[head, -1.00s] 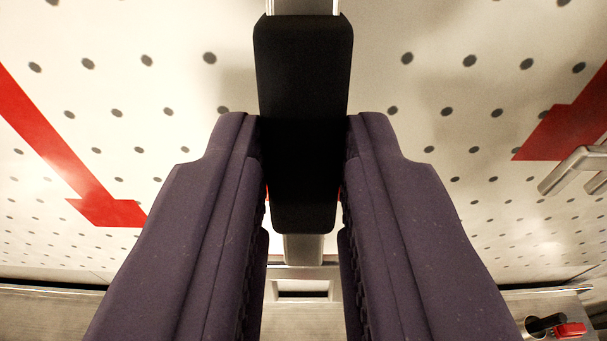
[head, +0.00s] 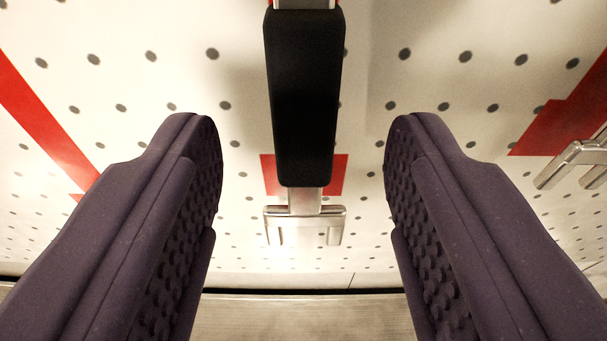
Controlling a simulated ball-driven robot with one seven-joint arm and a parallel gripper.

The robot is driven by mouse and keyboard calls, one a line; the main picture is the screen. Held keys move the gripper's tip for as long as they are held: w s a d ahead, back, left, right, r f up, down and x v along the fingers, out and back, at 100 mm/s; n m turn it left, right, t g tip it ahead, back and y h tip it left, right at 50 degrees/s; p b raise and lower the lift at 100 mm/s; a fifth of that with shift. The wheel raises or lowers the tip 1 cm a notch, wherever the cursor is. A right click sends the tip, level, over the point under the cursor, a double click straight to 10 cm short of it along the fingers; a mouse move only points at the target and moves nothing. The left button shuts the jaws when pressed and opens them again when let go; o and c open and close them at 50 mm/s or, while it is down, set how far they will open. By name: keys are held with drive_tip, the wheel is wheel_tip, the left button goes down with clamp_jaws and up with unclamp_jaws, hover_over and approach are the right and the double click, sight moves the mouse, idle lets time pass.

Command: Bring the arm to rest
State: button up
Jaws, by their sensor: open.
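My gripper (head: 303,150) shows in the head view as two dark purple padded fingers with studded inner faces. It is open, with a wide gap between the fingers. A black handle (head: 304,100) on a metal lever shows in the gap, apart from both fingers. I see nothing held. The lever's metal end bracket (head: 304,222) is in view below the handle, in front of a red patch on the panel.
A white panel with rows of dark holes (head: 420,230) fills the background. Red arrow markings (head: 570,125) are on it at left and right. A metal bracket (head: 575,163) stands at the right edge. A grey metal surface (head: 305,315) runs along the bottom.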

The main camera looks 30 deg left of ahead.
drive_tip(key=b+v, duration=0.2)
drive_tip(key=v, duration=0.5)
drive_tip(key=s+d+f+m+t+h+b, duration=0.1)
drive_tip(key=d+f+m+h+b, duration=0.1)
drive_tip(key=d+b, duration=0.75)
drive_tip(key=s+d+f+m+t+h+b, duration=0.1)
drive_tip(key=d+h+b, duration=0.1)
drive_tip(key=d+b, duration=0.8)
drive_tip(key=s+d+f+m+h+b, duration=0.1)
drive_tip(key=s+d+h+b, duration=0.1)
drive_tip(key=s+d+b, duration=0.3)
drive_tip(key=s+d+f+m+h+b, duration=0.1)
drive_tip(key=s+d+b, duration=0.4)
drive_tip(key=d, duration=0.5)
drive_tip(key=shift+m+h, duration=0.6)
drive_tip(key=shift+m, duration=0.1)
drive_tip(key=shift+s, duration=0.1)
